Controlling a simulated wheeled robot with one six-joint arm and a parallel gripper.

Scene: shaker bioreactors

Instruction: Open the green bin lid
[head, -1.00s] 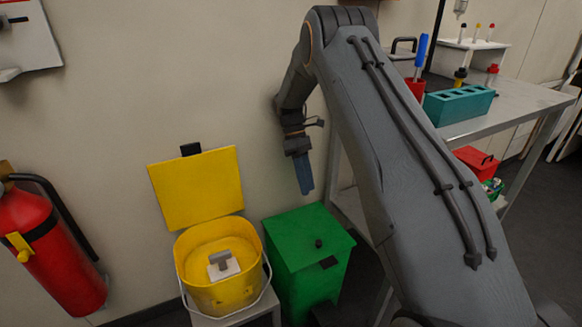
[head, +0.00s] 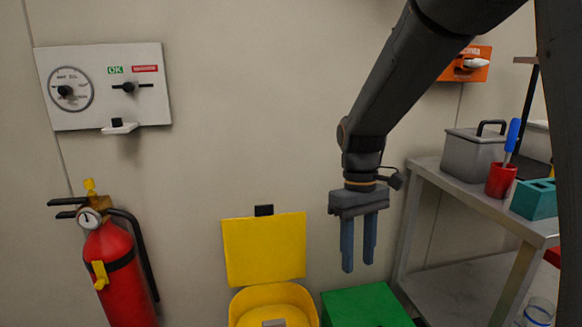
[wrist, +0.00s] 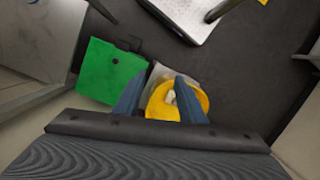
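The green bin lid (head: 366,306) shows at the bottom of the head view, cut off by the frame edge; it lies flat and closed. In the wrist view the whole green lid (wrist: 108,72) shows left of my fingers, with a small dark knob (wrist: 115,61) on it. My gripper (head: 358,270) hangs fingers down above the lid, apart from it. Its two blue fingers are spread with nothing between them.
The yellow bin (head: 272,298) stands left of the green one, its yellow lid (head: 264,250) raised against the wall. A fire extinguisher (head: 120,270) is farther left. A steel table (head: 480,205) with a grey pot (head: 473,150) and red cup (head: 501,180) stands right.

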